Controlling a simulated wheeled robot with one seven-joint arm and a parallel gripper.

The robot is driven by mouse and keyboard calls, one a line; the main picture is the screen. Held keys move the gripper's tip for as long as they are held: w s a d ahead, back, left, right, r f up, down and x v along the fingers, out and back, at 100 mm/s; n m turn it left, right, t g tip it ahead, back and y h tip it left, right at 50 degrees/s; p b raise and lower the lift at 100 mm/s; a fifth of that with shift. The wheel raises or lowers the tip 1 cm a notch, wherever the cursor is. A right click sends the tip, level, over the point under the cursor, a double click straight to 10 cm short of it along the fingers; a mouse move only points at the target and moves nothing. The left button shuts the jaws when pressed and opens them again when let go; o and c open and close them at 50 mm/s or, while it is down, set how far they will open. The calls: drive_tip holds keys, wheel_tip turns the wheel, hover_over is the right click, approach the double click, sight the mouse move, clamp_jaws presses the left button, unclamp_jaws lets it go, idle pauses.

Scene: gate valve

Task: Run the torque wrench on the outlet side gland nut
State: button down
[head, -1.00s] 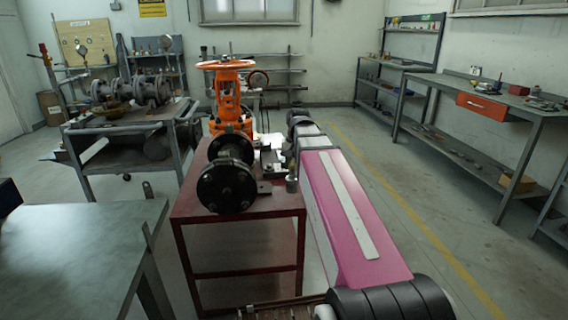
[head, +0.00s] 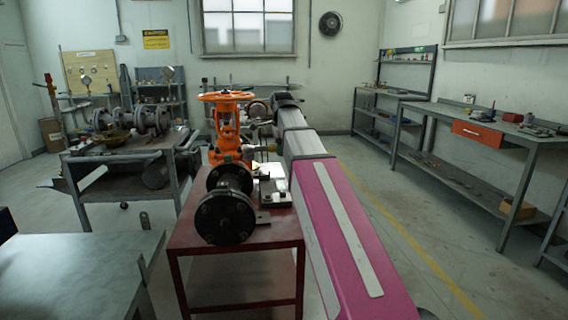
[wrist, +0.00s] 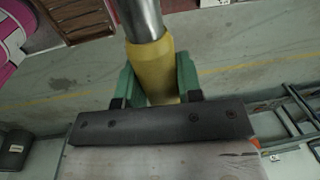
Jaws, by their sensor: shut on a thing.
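The orange gate valve (head: 226,130) with its handwheel (head: 226,96) stands on the dark red bench (head: 240,262), behind dark pipe flanges (head: 225,218). My arm reaches along the right of the valve in the head view. In the wrist view, my gripper (wrist: 156,76) has its green fingers shut on the yellow grip (wrist: 152,62) of a tool with a round metal shaft, which looks like the torque wrench. The shaft runs out of the top of the picture, so its working end is hidden. The outlet side gland nut cannot be made out.
A grey table (head: 80,265) stands at front left. A grey cart (head: 125,150) with pipe fittings is behind it. A long workbench (head: 470,140) with an orange drawer runs along the right. Floor with a yellow line lies between that workbench and my arm.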

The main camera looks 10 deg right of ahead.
drive_tip(key=w+a+r+m+h, duration=0.1)
drive_tip(key=w+a+r+m, duration=0.1)
drive_tip(key=r+m, duration=0.7)
drive_tip(key=shift+w+r+m, duration=0.3)
drive_tip(key=shift+w+r, duration=0.25)
drive_tip(key=shift+r, duration=0.5)
drive_tip(key=w+a, duration=0.9)
drive_tip(key=w, duration=0.1)
drive_tip(key=shift+w+a, duration=0.15)
drive_tip(key=shift+a, duration=0.15)
idle(1.0)
drive_tip(key=shift+w+a, duration=0.3)
idle(0.4)
drive_tip(key=shift+f, duration=0.5)
idle(0.5)
drive_tip(key=shift+f, duration=0.95)
idle(1.1)
